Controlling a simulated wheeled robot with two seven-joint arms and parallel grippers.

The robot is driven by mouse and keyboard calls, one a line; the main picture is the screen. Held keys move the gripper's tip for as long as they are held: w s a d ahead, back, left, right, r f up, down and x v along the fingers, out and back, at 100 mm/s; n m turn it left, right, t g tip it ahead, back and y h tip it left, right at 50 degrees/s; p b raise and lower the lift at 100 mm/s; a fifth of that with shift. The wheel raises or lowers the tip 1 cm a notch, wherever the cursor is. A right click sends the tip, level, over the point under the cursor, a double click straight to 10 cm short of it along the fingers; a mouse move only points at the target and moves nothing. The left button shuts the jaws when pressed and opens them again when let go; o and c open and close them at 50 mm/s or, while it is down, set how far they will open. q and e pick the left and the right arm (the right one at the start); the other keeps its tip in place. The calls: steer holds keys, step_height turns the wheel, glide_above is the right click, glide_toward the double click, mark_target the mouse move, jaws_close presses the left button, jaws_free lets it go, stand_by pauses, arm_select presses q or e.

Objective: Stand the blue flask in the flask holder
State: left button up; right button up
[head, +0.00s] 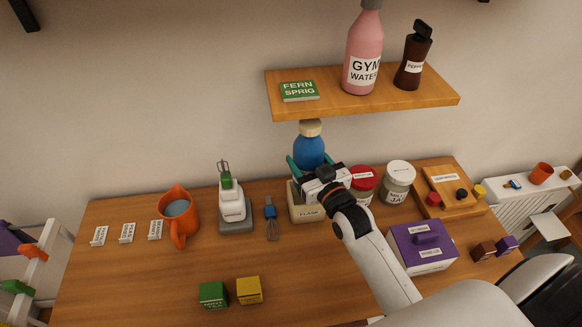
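The blue flask (309,148) with a cream cap stands upright at the middle back of the table, below the shelf. The flask holder (305,212), a beige box with a label reading FLASK, is directly below it. My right gripper (309,162) reaches in from the right, with teal fingers on both sides of the flask. Whether the fingers press on it or stand slightly apart I cannot tell. The gripper body hides the flask's lower part, so I cannot see whether its base rests in the holder. My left gripper is out of view.
A wooden shelf (430,96) overhangs the flask, bearing a pink bottle (362,50), a dark bottle (413,60) and a green box (299,91).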

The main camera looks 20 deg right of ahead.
steer(key=shift+r, duration=0.15)
steer(key=shift+s, duration=0.1)
steer(key=shift+r, duration=0.1)
steer(key=shift+f+b, duration=0.45)
steer(key=shift+f, duration=0.75)
steer(key=shift+p, duration=0.55)
steer(key=shift+f+b, duration=2.45)
steer(key=shift+f, duration=1.2)
steer(key=shift+r, duration=0.1)
steer(key=shift+r+p, duration=0.55)
steer(key=shift+p, duration=0.2)
